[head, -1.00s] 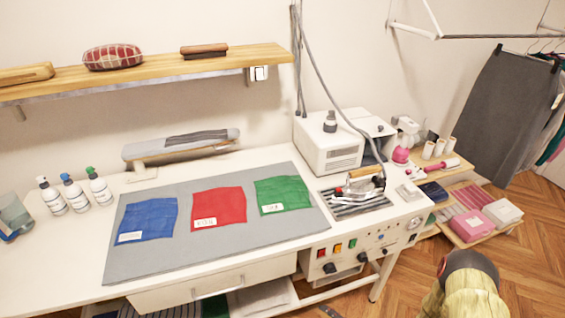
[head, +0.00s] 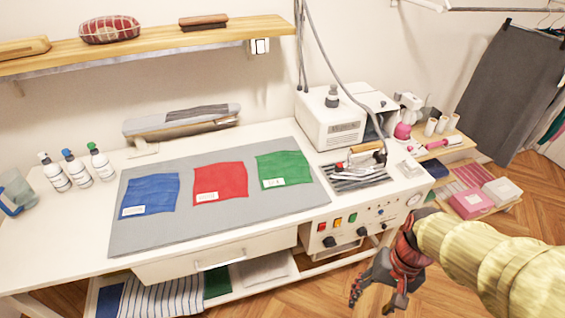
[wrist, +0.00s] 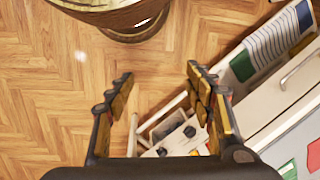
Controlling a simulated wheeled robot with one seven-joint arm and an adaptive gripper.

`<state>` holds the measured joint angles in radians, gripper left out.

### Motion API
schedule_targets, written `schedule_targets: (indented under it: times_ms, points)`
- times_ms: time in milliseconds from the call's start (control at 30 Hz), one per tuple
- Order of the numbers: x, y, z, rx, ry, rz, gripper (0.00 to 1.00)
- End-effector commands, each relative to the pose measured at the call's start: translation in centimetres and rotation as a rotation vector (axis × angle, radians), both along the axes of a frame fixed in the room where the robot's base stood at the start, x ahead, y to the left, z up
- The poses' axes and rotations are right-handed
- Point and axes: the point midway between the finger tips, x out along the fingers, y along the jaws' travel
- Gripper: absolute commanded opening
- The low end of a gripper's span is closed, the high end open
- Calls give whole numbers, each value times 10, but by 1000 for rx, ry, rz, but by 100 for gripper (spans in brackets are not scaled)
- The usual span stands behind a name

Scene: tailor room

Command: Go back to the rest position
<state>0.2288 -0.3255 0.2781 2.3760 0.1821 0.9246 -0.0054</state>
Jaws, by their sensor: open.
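My gripper (head: 377,287) is at the lower right in the head view, in front of the table's right end and over the wood floor. In the wrist view my gripper (wrist: 160,95) shows two spread fingers with nothing between them. The wrist camera looks down at the floor and the table's front edge. My gripper touches nothing that I can see.
The white table (head: 60,240) carries a grey mat (head: 130,240) with blue (head: 150,196), red (head: 220,184) and green (head: 284,170) cloths. An iron (head: 365,157) rests at its right. A round wooden object (wrist: 130,15) stands on the floor. The floor (wrist: 60,120) is otherwise largely clear.

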Motion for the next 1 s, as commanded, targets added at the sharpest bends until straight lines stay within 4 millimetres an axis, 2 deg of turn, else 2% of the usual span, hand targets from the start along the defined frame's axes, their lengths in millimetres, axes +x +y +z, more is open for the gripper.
schedule_targets:
  times_ms: [33, 200, 300, 433, 567, 1000]
  points:
    - [3, -5, 21, -56, -79, 49, 53]
    - [7, -10, 86, -198, -303, 190, 53]
    - [6, -2, 121, -231, -422, 231, 53]
    - [5, 10, 156, -240, -539, 263, 53]
    - [3, 19, 167, -238, -583, 289, 53]
    - [3, 21, 167, -235, -583, 296, 53]
